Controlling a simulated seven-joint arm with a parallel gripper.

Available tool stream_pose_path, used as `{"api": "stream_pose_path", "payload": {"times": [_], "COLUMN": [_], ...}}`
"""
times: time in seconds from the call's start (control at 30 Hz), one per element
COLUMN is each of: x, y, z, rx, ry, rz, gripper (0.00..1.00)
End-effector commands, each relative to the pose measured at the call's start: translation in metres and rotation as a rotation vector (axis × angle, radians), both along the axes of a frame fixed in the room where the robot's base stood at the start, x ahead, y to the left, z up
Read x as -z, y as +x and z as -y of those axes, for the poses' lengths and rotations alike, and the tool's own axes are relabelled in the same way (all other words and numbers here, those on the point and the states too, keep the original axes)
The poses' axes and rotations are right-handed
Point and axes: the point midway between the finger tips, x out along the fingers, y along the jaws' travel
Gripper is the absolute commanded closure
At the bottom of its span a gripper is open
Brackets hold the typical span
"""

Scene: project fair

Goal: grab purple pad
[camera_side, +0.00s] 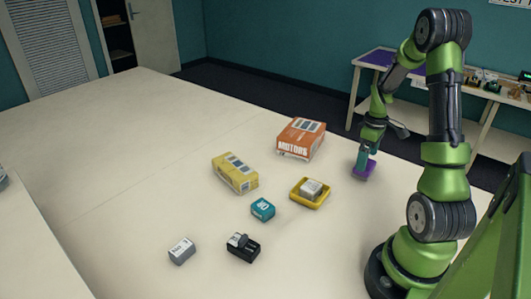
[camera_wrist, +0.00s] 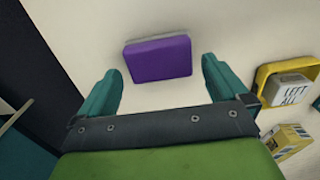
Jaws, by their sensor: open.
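The purple pad (camera_side: 365,170) lies flat on the pale table near its right edge in the side view. In the wrist view the purple pad (camera_wrist: 158,58) lies between and just beyond my two teal fingers. My gripper (camera_side: 364,159) points down over the pad in the side view. In the wrist view my gripper (camera_wrist: 157,80) is open, with one finger on each side of the pad and bare table showing beside it. The exact height of the fingertips over the pad is hard to tell.
A yellow tray (camera_side: 325,200) holding a grey block stands left of the pad. An orange MOTORS box (camera_side: 301,138), a yellow box (camera_side: 235,173), a teal block (camera_side: 262,209), a black item (camera_side: 243,248) and a grey block (camera_side: 182,250) stand farther left. The table edge is close.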

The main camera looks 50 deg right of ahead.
Motion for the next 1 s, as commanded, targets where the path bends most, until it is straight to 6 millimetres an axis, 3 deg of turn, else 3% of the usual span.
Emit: {"api": "stream_pose_path", "payload": {"times": [0.2,0.5,0.53,0.77,1.0], "x": [0.033,0.039,0.039,0.039,0.038], "y": [0.000,0.001,0.001,0.001,0.001], "z": [0.001,0.001,0.001,0.001,0.001], "rx": [0.001,0.001,0.001,0.000,0.000], "ry": [0.003,0.000,0.000,0.000,0.000], "rz": [-0.003,0.000,0.000,0.000,0.000], "gripper": [0.00,0.00,0.02,0.37,0.38]}}
